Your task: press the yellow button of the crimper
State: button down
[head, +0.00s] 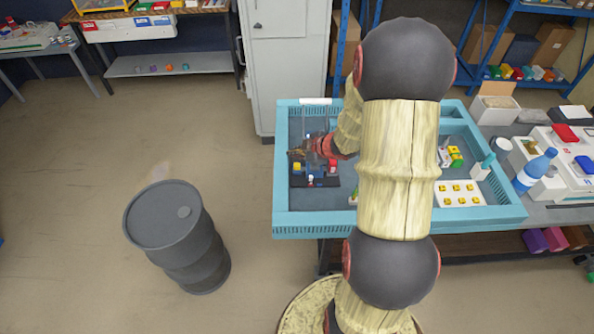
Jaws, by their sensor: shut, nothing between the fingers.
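A small device on a black base (326,183), apparently the crimper, stands in the left part of the light-blue tray (380,222). It has blue, red and white parts, and a small yellow part (297,167), which may be its button, at its left side. My gripper (298,153) is shut and empty, reaching in from the right just above the device. It hides the upper part of the device. I cannot tell whether the fingertips touch the yellow part.
My arm covers the tray's middle. A white block with several yellow pieces (458,194) and green and yellow parts (455,156) lie in the tray's right part. A blue bottle (535,171) stands right of the tray. A dark barrel (178,238) stands on open floor at left.

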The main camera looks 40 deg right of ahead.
aim_at(296, 166)
jog(key=shift+f+b, duration=0.8)
jog(key=shift+f, duration=0.8)
jog(key=shift+f, duration=0.35)
jog(key=shift+f+b, duration=0.45)
jog(key=shift+f, duration=0.15)
dwell(0.9)
jog(key=shift+r, duration=0.2)
jog(key=shift+r+p, duration=0.8)
jog(key=shift+p, duration=0.35)
notch_tip(296, 166, up, 5)
jog(key=p, duration=0.5)
jog(key=shift+r, duration=0.1)
